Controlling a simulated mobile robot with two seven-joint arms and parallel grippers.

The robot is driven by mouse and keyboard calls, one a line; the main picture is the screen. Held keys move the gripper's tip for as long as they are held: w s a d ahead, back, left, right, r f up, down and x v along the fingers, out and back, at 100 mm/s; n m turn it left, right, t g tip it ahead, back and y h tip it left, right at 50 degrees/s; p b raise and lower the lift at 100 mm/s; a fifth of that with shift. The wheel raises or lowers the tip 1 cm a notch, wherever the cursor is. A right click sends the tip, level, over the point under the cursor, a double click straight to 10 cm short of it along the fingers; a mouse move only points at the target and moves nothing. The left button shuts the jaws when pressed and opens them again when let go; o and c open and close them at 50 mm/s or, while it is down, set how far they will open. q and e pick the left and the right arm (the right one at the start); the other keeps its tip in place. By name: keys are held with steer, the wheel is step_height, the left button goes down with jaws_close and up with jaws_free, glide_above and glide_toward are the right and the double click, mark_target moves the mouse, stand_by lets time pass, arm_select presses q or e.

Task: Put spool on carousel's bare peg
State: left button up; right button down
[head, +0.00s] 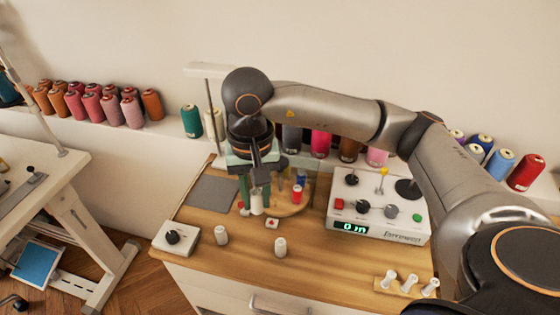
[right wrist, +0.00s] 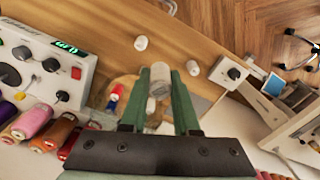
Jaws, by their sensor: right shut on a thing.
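My right gripper (head: 256,206) is shut on a white spool (head: 257,197), upright between its green fingers. The spool (right wrist: 160,80) also shows between the fingertips of the right gripper (right wrist: 160,88) in the right wrist view. The round wooden carousel (head: 296,210) lies just behind and to the right of it in the head view, partly hidden by the gripper. A red spool (head: 297,195) and a blue spool (head: 301,177) stand on the carousel. I cannot make out the bare peg. Whether the held spool touches anything below is unclear. My left gripper is not in view.
Two white spools (head: 221,235) (head: 280,247) stand on the front of the wooden table (head: 330,265). A knob box (head: 176,237) is at left, a control box (head: 380,205) with a lit display at right. Thread cones line the ledge behind.

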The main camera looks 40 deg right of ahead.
steer(key=m, duration=0.2)
steer(key=shift+w+d+m, duration=0.3)
steer(key=shift+m, duration=0.1)
steer(key=w+d+f+n+p, duration=0.2)
steer(key=w+d+n+p, duration=0.1)
steer(key=n, duration=0.9)
steer(key=w+d+f+n+p, duration=0.2)
steer(key=w+d+n, duration=0.3)
steer(key=n, duration=0.8)
steer(key=shift+d+f+n+p, duration=0.3)
steer(key=shift+d+f+p, duration=0.1)
steer(key=shift+d+f, duration=0.3)
steer(key=shift+f, duration=0.15)
